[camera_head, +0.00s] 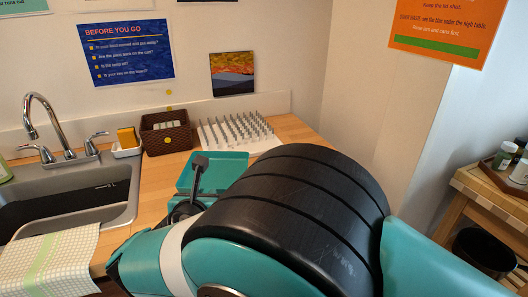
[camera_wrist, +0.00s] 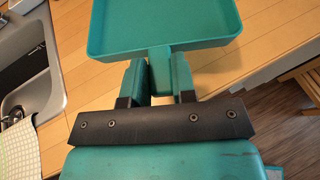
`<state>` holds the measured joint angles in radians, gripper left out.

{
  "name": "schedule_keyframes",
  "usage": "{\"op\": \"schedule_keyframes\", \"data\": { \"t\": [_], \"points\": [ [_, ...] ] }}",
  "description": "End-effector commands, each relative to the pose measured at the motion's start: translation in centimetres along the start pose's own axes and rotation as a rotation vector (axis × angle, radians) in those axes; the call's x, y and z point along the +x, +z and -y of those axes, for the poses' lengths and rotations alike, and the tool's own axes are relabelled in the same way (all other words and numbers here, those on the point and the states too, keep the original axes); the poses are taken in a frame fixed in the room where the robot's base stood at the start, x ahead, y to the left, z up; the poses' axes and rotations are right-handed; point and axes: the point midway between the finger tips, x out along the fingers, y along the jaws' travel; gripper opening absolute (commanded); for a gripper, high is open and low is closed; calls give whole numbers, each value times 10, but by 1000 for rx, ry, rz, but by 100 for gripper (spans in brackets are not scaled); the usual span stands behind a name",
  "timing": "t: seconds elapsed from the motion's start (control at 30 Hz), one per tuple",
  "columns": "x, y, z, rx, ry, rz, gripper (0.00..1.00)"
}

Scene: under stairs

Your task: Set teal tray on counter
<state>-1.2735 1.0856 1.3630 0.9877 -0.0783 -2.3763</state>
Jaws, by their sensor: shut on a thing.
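The teal tray (camera_head: 229,170) is over the wooden counter (camera_head: 163,188), right of the sink, and partly hidden behind my arm in the head view. In the wrist view the tray (camera_wrist: 165,25) fills the top middle, with its handle (camera_wrist: 159,60) pointing down toward me. My gripper (camera_wrist: 160,70) is shut on this handle, one finger on each side. The tray looks empty and about level where it shows. I cannot tell whether its underside touches the counter.
A sink (camera_head: 75,195) with a cloth (camera_head: 50,265) lies left. Behind the tray stand a sponge holder (camera_head: 126,145), a brown basket (camera_head: 166,132) and a white pegged rack (camera_head: 238,132). A wooden side table (camera_head: 490,190) with bottles is at right.

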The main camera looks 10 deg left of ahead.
Motion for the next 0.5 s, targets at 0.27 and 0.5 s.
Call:
{"op": "schedule_keyframes", "data": {
  "t": [0.27, 0.5],
  "points": [
    [12, -28, 1, -1, -2, 0, 0],
    [23, -55, 1, 1, -1, 2, 0]
  ]
}}
